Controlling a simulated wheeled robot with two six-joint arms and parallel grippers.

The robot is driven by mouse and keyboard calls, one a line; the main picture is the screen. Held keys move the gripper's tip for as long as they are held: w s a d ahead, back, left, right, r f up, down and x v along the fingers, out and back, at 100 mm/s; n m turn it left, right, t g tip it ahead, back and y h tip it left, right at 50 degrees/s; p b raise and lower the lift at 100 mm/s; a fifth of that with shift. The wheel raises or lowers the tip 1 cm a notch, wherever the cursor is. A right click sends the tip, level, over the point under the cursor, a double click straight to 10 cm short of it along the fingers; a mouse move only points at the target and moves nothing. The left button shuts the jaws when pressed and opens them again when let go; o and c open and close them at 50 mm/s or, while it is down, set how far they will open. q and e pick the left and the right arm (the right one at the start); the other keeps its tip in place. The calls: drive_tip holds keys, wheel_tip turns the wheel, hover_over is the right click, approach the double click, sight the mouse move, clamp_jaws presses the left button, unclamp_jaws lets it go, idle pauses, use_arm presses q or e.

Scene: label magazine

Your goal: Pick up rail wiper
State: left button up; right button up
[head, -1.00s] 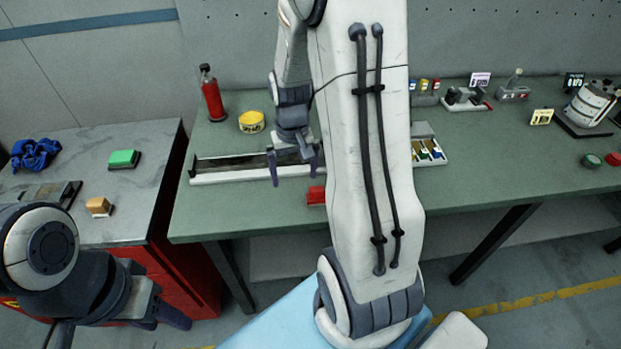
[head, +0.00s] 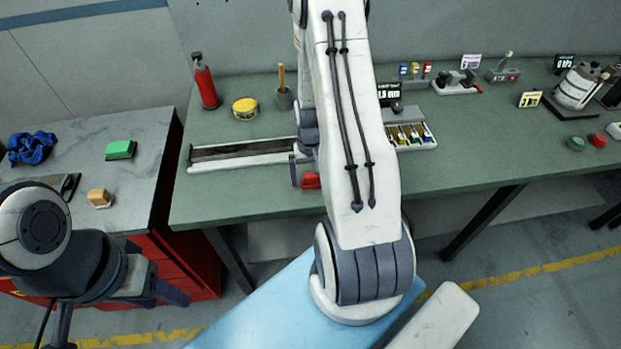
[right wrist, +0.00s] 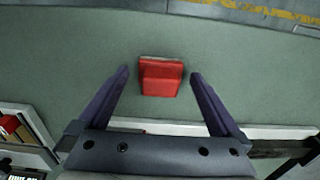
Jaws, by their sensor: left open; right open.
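A small red block with a pale edge, which looks like the rail wiper (head: 311,181), lies on the green bench in front of the right end of the white-edged rail (head: 237,162). In the right wrist view the red wiper (right wrist: 160,78) lies between and a little beyond the fingertips, apart from both. My right gripper (right wrist: 160,72) is open and empty above the bench; in the head view my arm hides most of it. My left gripper (head: 118,312) is open and empty at the lower left, beside the grey side bench.
A red bottle (head: 206,84), a yellow tin (head: 245,108) and a brush pot (head: 284,98) stand behind the rail. A tray of coloured pieces (head: 428,144) is to the right. A green block (head: 120,149) and a tan block (head: 99,197) lie on the side bench (head: 90,130).

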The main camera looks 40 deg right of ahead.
drive_tip(key=shift+f, duration=0.75)
drive_tip(key=c, duration=1.4)
drive_tip(key=shift+r, duration=0.1)
drive_tip(key=shift+w+r, duration=0.1)
drive_tip(key=shift+r, duration=0.35)
drive_tip(key=r, duration=0.1)
drive_tip(key=r+b, duration=0.1)
drive_tip(key=r, duration=0.1)
drive_tip(key=shift+s+d+r+b, duration=0.25)
drive_tip(key=shift+s+d+b, duration=0.1)
drive_tip(key=shift+d+b, duration=0.05)
drive_tip(key=s+d+r+b, duration=0.2)
drive_tip(key=s+d+r, duration=0.4)
drive_tip(key=s+d, duration=0.1)
drive_tip(key=shift+s+d+r, duration=0.15)
drive_tip(key=shift+d+r, duration=0.1)
drive_tip(key=shift+d, duration=0.2)
